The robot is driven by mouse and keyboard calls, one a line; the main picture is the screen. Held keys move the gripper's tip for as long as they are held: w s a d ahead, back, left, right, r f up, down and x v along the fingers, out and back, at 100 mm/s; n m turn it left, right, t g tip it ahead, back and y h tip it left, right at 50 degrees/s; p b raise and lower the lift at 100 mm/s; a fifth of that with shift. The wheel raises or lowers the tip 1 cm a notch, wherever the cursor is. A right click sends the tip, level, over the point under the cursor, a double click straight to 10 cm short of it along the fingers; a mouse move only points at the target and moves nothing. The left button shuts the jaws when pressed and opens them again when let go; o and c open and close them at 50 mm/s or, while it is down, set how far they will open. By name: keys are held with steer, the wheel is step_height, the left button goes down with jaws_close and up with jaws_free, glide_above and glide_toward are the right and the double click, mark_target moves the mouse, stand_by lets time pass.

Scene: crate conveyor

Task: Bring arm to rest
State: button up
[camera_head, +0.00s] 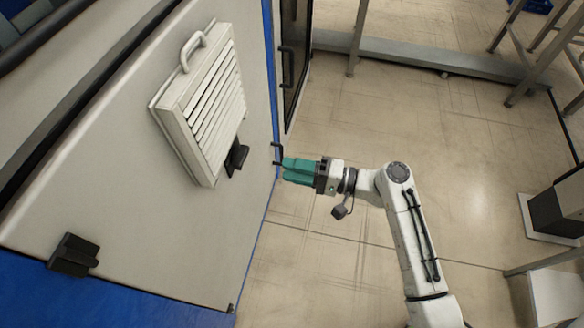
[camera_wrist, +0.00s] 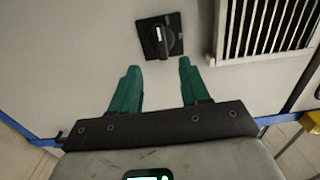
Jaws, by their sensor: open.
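My gripper (camera_head: 284,168) has two teal fingers and is held out to the left, in front of the pale cabinet door. In the wrist view my gripper (camera_wrist: 158,75) is open, with an empty gap between its fingers. A black rotary handle on a square plate (camera_wrist: 160,36) lies just beyond the fingertips, apart from them. The same black handle (camera_head: 236,158) shows in the head view to the left of the gripper, beside the vent. My white arm (camera_head: 408,225) reaches up from the bottom of the head view.
The cabinet door (camera_head: 110,140) fills the left side and carries a louvred vent (camera_head: 205,105) and a black latch (camera_head: 73,255). Metal table legs (camera_head: 357,38) stand at the back. A dark box (camera_head: 560,205) is at right.

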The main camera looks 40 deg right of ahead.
stand_by(0.5)
steer(key=s+a+f+n+g+h+p, duration=0.25)
steer(key=s+n+g+h+p, duration=0.5)
steer(key=s+g, duration=0.5)
steer(key=s+d+r+n+g+h+p, duration=0.1)
steer(key=s+d+r+n+h+p, duration=0.1)
steer(key=s+r, duration=0.4)
steer(key=shift+s+d+n+h+p, duration=0.45)
steer(key=shift+s+d+h, duration=0.3)
steer(key=shift+d, duration=0.25)
steer(key=shift+r, duration=0.1)
